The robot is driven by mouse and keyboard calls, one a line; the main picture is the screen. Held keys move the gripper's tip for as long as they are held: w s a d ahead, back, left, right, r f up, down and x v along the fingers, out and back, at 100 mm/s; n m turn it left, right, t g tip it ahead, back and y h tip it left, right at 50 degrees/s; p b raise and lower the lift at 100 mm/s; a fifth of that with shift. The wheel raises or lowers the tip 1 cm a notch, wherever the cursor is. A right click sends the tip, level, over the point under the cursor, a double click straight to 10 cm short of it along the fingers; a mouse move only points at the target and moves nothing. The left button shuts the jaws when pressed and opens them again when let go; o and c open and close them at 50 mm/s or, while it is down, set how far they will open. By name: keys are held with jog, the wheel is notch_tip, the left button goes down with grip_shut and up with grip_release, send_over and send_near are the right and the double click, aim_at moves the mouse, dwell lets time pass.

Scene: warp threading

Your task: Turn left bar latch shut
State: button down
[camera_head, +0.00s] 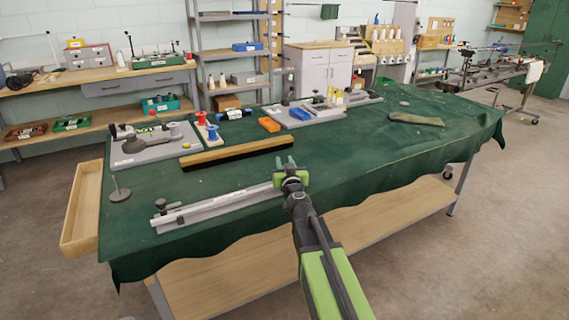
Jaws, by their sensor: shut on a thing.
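A long pale grey bar (225,207) lies on the green-covered table, running from front left to the middle. At its left end stands a small dark latch (160,206) with a knob on top; its exact turn is too small to tell. My gripper (290,168), with green fingertips, is at the bar's right end, far from that left latch. It is shut on a part there, which the fingers and wrist mostly hide.
A dark-edged wooden beam (236,151) lies behind the bar. A round-based metal stand (120,190) is left of it. A grey board (155,147) with tools, thread spools (212,131) and an orange box (269,125) stand further back. The table's right side is mostly clear.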

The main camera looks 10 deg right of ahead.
dwell(0.4)
jog(key=c, duration=1.1)
grip_release()
